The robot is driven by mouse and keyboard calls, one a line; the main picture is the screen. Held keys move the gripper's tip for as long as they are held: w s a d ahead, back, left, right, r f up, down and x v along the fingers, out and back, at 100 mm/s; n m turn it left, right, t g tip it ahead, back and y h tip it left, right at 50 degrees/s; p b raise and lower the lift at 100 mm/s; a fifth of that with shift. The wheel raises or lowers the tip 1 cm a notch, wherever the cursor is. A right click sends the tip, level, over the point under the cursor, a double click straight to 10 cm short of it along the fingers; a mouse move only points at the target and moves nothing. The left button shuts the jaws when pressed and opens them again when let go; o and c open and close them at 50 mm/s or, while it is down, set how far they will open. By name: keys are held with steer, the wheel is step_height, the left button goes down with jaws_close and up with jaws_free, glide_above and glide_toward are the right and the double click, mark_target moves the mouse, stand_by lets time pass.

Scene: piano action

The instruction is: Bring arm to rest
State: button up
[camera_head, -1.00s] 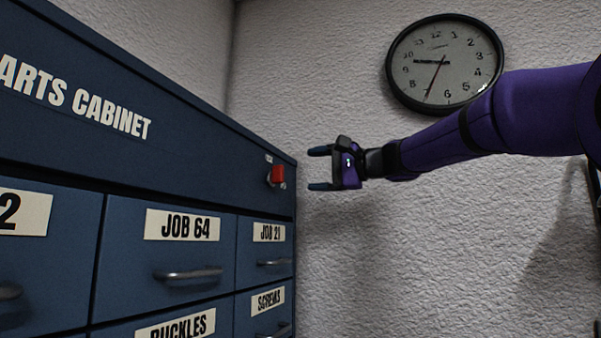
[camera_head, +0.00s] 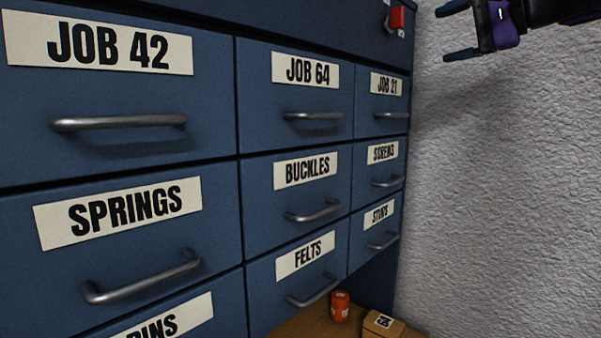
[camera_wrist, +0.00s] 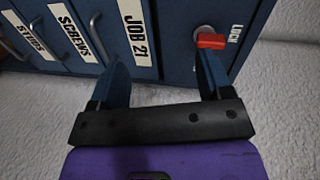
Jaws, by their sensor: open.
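My gripper (camera_head: 452,32) shows at the top right of the head view, with dark blue fingers spread apart and nothing between them. It is to the right of the blue parts cabinet (camera_head: 222,215), apart from it, with the white wall behind. In the wrist view my gripper (camera_wrist: 162,85) is open and empty, its fingers pointing toward the cabinet face near the JOB 21 drawer (camera_wrist: 133,35) and the red lock knob (camera_wrist: 211,41). The rest of my arm is mostly outside the head view.
The cabinet's labelled drawers, such as JOB 42 (camera_head: 100,85) and SPRINGS (camera_head: 120,250), look shut and have protruding metal handles. An orange container (camera_head: 340,305) and a small cardboard box (camera_head: 382,325) sit on a wooden surface below. The space before the right wall (camera_head: 500,200) is clear.

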steer(key=s+f+n+g+h, duration=0.2)
steer(key=s+f+h, duration=0.1)
steer(key=s+f, duration=0.5)
steer(key=s+d+f+n+g+h, duration=0.1)
steer(key=s+f+n+g+h, duration=0.1)
steer(key=s+f, duration=0.6)
steer(key=s+d+f+n+g+h, duration=0.1)
steer(key=s+f+n+h, duration=0.3)
steer(key=f, duration=1.2)
steer(key=s+g+h, duration=0.1)
steer(key=s+h, duration=0.1)
steer(key=s, duration=0.2)
steer(key=shift+d+f, duration=0.15)
steer(key=shift+f, duration=0.25)
